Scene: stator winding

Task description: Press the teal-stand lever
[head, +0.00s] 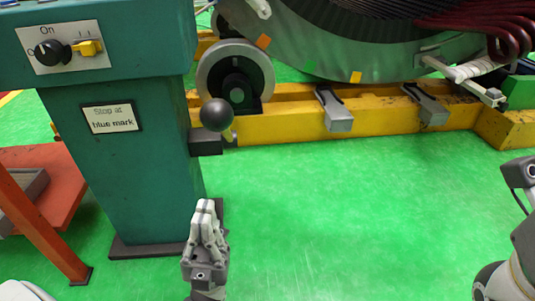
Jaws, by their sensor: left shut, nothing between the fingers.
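The teal stand (125,170) stands at the left on a dark base plate. Its lever sticks out from a dark block (205,141) on the stand's right side and ends in a black ball knob (217,115). A short pale part shows just below the knob. My left gripper (207,207) is shut and empty, pointing up in the picture, below the lever and apart from it. Of my right arm, only links show at the right edge; its gripper is out of view.
The stand's top panel has a black knob (48,52) and a yellow switch (88,48). A sign (110,118) reads "Stop at blue mark". A yellow frame (375,115) carries the large stator (350,50) behind. An orange table (50,190) is at left. Green floor is clear at centre.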

